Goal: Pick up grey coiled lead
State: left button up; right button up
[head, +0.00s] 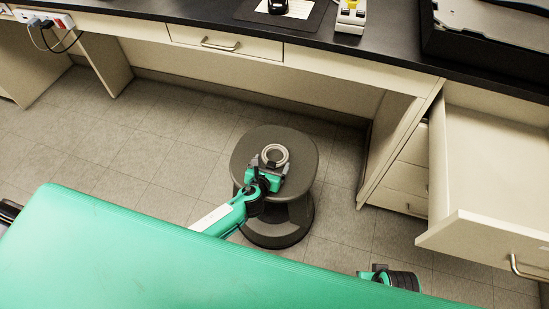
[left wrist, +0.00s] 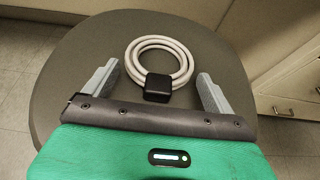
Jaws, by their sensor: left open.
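The grey coiled lead (head: 275,153) lies on top of a round dark stool (head: 303,140), with the stool standing on the floor in front of the bench. In the left wrist view the lead (left wrist: 158,49) is a pale ring of several turns with a black block at its near side. My left gripper (head: 270,164) is over the stool at the lead's near side. Its two grey fingers (left wrist: 155,85) are spread wide, with the black block between and slightly beyond them, and nothing is held. Part of my right arm shows at the bottom right of the head view; its fingers are hidden.
A black-topped bench (head: 190,15) with drawers runs along the back. A drawer (head: 490,190) stands pulled out at the right. A dark mat (head: 262,20) and a small yellow-and-white item (head: 351,15) lie on the bench. Tiled floor left of the stool is clear.

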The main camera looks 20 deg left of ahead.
pick_arm(q)
jog(key=shift+w+f, duration=0.1)
jog(key=shift+w, duration=0.1)
jog(key=c, duration=1.8)
